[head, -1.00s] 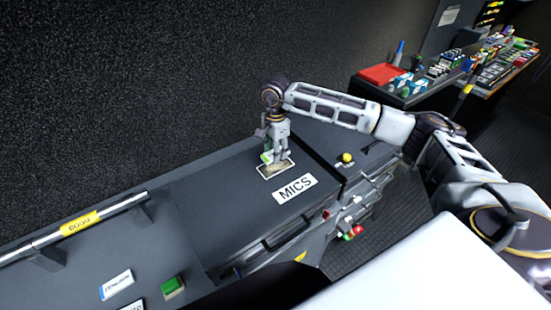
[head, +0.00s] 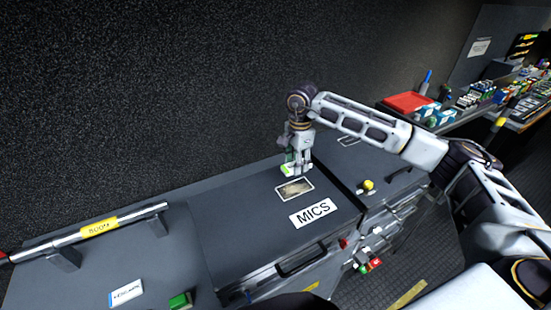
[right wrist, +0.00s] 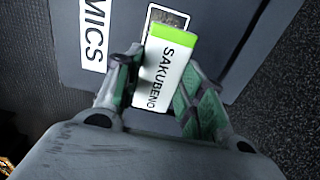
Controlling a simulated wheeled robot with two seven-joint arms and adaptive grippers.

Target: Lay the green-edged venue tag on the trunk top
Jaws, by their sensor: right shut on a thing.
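In the head view the right gripper (head: 297,168) is over the dark grey trunk top (head: 235,225), by the wall side of a white-framed worn patch (head: 295,189). A bit of the tag's green (head: 287,169) shows there. Whether the tag touches the trunk top I cannot tell. My left gripper is not in view.
A white "MICS" label (head: 313,213) lies nearer than the patch. A rail marked "BOOM" (head: 99,227), a white tag (head: 126,293) and a green block (head: 180,301) are at left. A yellow knob (head: 368,185) is right.

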